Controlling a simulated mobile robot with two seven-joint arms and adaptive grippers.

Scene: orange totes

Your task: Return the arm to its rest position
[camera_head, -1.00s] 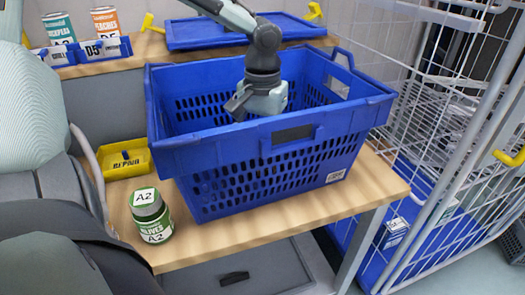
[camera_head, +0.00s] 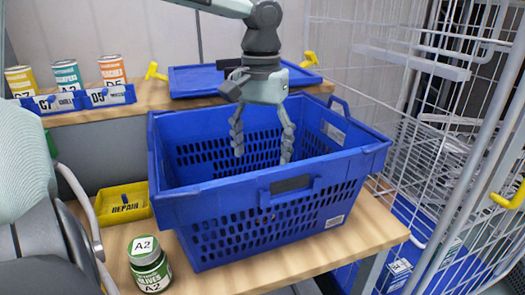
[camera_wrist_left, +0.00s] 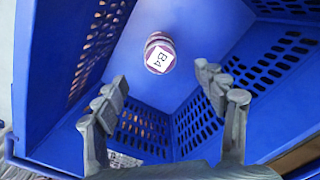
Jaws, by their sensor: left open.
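My left gripper (camera_head: 262,154) hangs pointing down over the blue crate (camera_head: 290,187) in the head view, its two fingers spread and empty, with the fingertips reaching down to about the crate's opening. In the left wrist view the open fingers (camera_wrist_left: 168,90) frame the crate's inside (camera_wrist_left: 222,28). A jar with a white B4 lid label (camera_wrist_left: 160,56) stands on the crate floor, apart from the fingers. The crate's front wall hides this jar in the head view. My right gripper is not in view.
A green olives jar (camera_head: 149,264) stands left of the crate on the wooden table (camera_head: 355,243), near a yellow bin (camera_head: 123,205). Several cans, including an orange one (camera_head: 112,70), stand on the back shelf beside a blue lid (camera_head: 197,82). A white wire cage (camera_head: 440,150) stands right.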

